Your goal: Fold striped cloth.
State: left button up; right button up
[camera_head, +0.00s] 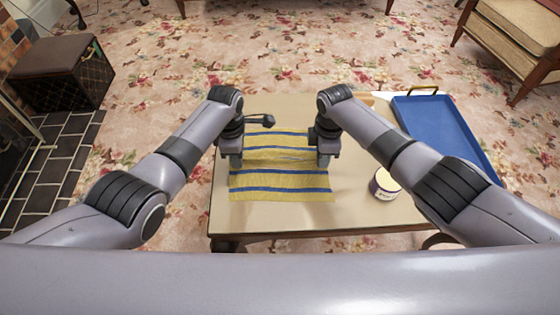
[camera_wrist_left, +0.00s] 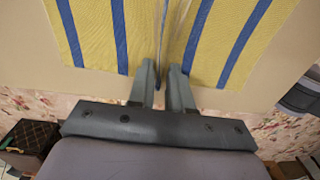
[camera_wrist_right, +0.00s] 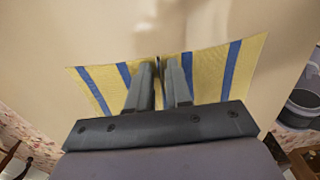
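The striped cloth (camera_head: 282,180), yellow with blue stripes, lies on the low beige table. My left gripper (camera_head: 232,160) is at its left edge and my right gripper (camera_head: 323,160) at its right edge, about halfway along those edges. In the left wrist view, the fingers (camera_wrist_left: 164,68) are close together on a narrow raised ridge of cloth (camera_wrist_left: 95,30) running away between them. In the right wrist view, the fingers (camera_wrist_right: 159,66) are close together with a dark sliver of cloth between them; cloth (camera_wrist_right: 210,72) spreads to both sides. The pinched edges are mostly hidden by the fingers.
A blue tray (camera_head: 440,125) with brass handles lies at the right of the table (camera_head: 280,215). A small round container (camera_head: 384,184) with a pale top stands right of the cloth, near my right arm. The tabletop in front of the cloth is clear.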

pick_arm(q)
grip_shut()
pick_arm(e)
grip_shut()
